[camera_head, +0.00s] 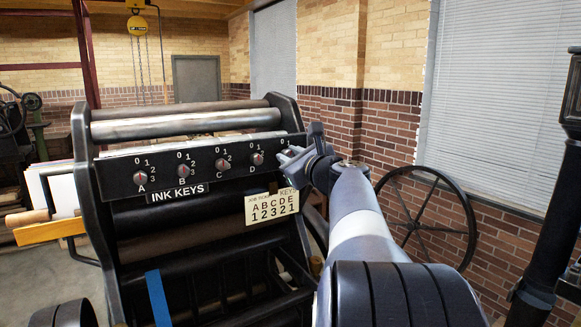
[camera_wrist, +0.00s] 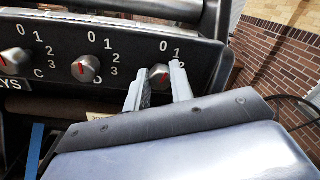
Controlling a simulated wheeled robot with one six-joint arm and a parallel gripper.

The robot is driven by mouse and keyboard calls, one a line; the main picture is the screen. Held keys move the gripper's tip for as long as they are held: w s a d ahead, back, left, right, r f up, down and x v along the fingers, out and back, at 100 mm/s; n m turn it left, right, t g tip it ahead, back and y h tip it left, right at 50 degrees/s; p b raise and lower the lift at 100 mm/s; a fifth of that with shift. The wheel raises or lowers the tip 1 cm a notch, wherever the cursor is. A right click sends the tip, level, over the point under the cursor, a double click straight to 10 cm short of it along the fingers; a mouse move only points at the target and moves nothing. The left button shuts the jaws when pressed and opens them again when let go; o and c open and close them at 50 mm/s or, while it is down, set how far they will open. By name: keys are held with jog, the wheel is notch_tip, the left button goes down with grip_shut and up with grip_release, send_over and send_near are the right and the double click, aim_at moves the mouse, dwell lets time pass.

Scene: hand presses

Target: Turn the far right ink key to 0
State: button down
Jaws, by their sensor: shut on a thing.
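The far right ink key (camera_wrist: 157,74) is a round metal knob with a red mark, seen in the wrist view at the right end of the black panel. The numbers 0, 1 and 2 show around it; its lower dial is hidden by my fingers. My gripper (camera_wrist: 161,70) has its two light grey fingers either side of this knob, shut on it. I cannot clearly read which number its red mark points to. In the head view my gripper (camera_head: 290,155) covers this knob at the panel's right end.
Ink key D (camera_head: 257,158) is close to the left of my gripper, with keys C (camera_head: 222,164), B (camera_head: 184,170) and A (camera_head: 140,177) further left. A job ticket card (camera_head: 272,206) reading ABCDE 12321 hangs below. A large spoked wheel (camera_head: 466,232) stands to the right.

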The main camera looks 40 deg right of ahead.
jog(key=shift+f+n+b, duration=0.1)
jog(key=shift+n+b, duration=1.5)
jog(key=shift+n, duration=0.3)
jog(key=c, duration=1.2)
grip_release()
jog(key=shift+c, duration=0.2)
jog(key=shift+s, duration=0.1)
jog(key=s+b, duration=0.2)
jog(key=s, duration=0.8)
jog(key=shift+s+a, duration=0.3)
jog(key=shift+a, duration=0.15)
jog(key=shift+w, duration=0.15)
